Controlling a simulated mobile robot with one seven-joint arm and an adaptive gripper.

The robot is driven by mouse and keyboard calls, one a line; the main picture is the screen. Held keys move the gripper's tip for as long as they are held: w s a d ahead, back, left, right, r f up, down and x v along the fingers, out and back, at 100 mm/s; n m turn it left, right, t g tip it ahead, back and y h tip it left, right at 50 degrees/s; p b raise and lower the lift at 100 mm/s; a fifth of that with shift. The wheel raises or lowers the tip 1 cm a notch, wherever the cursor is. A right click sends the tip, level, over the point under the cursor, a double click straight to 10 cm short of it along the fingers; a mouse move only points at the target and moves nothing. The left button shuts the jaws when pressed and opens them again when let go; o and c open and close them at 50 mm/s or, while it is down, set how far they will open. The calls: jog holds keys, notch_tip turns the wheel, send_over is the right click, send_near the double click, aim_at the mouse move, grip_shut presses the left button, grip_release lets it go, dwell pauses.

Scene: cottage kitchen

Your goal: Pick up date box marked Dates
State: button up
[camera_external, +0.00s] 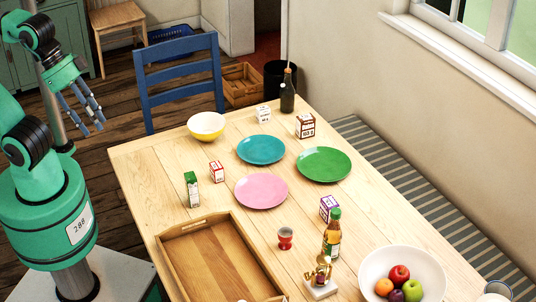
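Several small boxes stand on the wooden table, and their labels are too small to read, so I cannot tell which is marked Dates. They are a brown and white box (305,126) at the back right, a white box (263,114) left of it, a red and white box (217,172) at the left, and a purple and white box (328,208) nearer the front right. My gripper (93,128) hangs at the upper left, off the table's left side, pointing down. Its fingers look apart, with nothing between them, far from all the boxes.
The table (170,160) also bears a green carton (191,189), yellow bowl (206,126), blue, green and pink plates, dark bottle (287,101), sauce bottle (332,234), red cup (285,238), trophy (320,278), wooden tray (200,226) and fruit bowl (431,265). A blue chair (178,47) stands behind.

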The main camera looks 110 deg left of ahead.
jog(key=o, duration=0.8)
jog(key=shift+w+r, duration=0.1)
